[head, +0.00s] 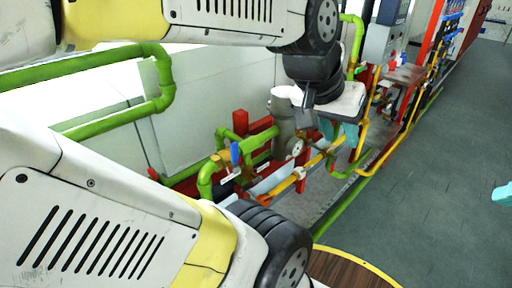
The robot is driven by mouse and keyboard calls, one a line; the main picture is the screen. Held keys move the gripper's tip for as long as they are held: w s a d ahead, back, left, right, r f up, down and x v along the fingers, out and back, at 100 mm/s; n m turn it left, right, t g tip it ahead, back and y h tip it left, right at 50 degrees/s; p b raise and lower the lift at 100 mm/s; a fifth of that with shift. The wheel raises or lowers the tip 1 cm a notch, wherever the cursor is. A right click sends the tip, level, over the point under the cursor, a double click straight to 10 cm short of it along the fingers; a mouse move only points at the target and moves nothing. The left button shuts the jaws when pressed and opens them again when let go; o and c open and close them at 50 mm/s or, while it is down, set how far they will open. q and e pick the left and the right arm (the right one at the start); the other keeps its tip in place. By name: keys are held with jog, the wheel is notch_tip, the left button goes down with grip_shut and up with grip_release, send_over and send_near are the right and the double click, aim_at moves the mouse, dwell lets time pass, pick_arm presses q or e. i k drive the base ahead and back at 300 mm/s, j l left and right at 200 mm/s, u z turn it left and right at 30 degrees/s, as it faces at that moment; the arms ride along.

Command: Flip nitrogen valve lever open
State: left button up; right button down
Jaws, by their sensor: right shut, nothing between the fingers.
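A blue valve lever (235,153) stands upright by the green pipes left of centre. A small valve (299,173) sits on the yellow pipe to its right. I cannot tell which of the valves is the nitrogen one, as no label is readable. My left gripper (338,133) hangs below its white wrist, with two teal fingers apart and nothing seen between them. It is above the yellow pipe, to the right of both valves. Of my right gripper (503,194), only a teal fingertip shows at the right edge, over the grey floor, far from the valves.
Green pipes (165,75) run along the white wall panels. A yellow pipe (268,195) runs low in front of them, with red supports (263,125) behind. Pipes and equipment continue at the upper right. The grey floor (440,170) at the right is clear.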

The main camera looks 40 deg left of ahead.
aim_at(234, 146)
jog(key=k+l+u, duration=0.1)
jog(key=u, duration=1.5)
jog(key=k+l+u, duration=0.35)
jog(key=k+u, duration=0.15)
jog(key=k, duration=0.2)
